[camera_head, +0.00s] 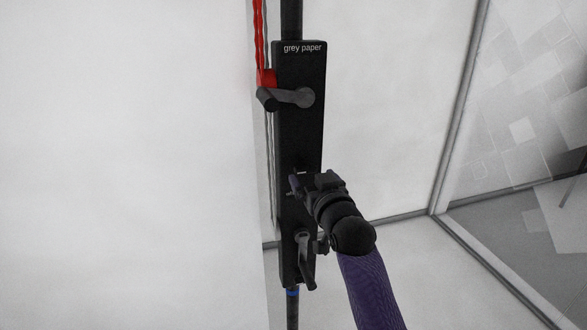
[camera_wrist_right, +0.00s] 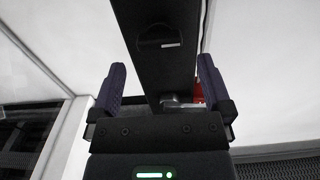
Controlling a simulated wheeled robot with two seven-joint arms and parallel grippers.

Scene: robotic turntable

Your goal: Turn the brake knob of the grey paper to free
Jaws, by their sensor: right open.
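A long black panel (camera_head: 298,130) labelled "grey paper" stands upright in the head view. My right gripper (camera_head: 293,186) is at its middle and hides part of it. In the right wrist view the right gripper (camera_wrist_right: 157,72) is open, with its two purple-padded fingers well apart and nothing seen gripped between them. A round dark knob (camera_wrist_right: 155,36) with a short white mark shows on the black panel, beyond the fingertips. I cannot make out this knob in the head view. My left gripper is not in view.
A grey crank lever (camera_head: 292,97) with a red part (camera_head: 266,78) and red chain is at the panel's upper end. A second lever (camera_head: 305,262) is near its lower end. A plain white surface (camera_head: 120,160) lies left. Framed panes (camera_head: 525,90) stand right.

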